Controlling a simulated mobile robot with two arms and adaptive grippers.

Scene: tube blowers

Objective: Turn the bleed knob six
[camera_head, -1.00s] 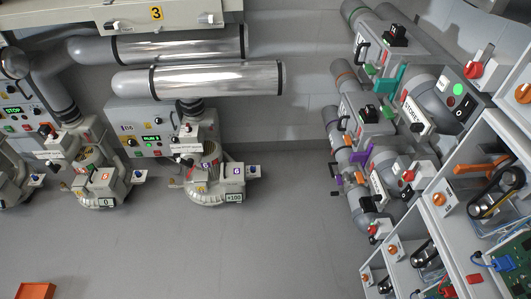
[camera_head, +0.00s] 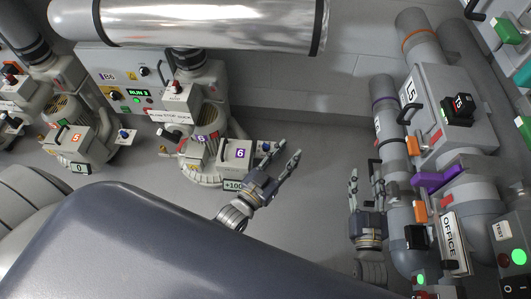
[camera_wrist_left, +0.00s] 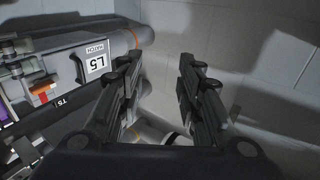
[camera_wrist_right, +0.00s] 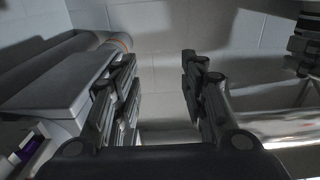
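Blower six (camera_head: 207,150) stands at left centre in the head view, with a white box marked 6 (camera_head: 238,153) and a +100 display (camera_head: 233,185). A small blue knob (camera_head: 265,146) sits at the box's right side, partly close behind my left gripper. I take it as the bleed knob. My left gripper (camera_head: 289,152) is open and empty just right of the box; I cannot tell whether it touches the knob. In the left wrist view the fingers (camera_wrist_left: 158,75) are apart. My right gripper (camera_head: 366,180) is open and empty beside the right-hand pipes; its fingers (camera_wrist_right: 160,75) are also apart.
Blower five (camera_head: 70,140) with its own blue knob (camera_head: 123,134) stands to the left. A panel (camera_head: 140,75) reads RUN 3 behind. A large silver pipe (camera_head: 215,25) crosses above.

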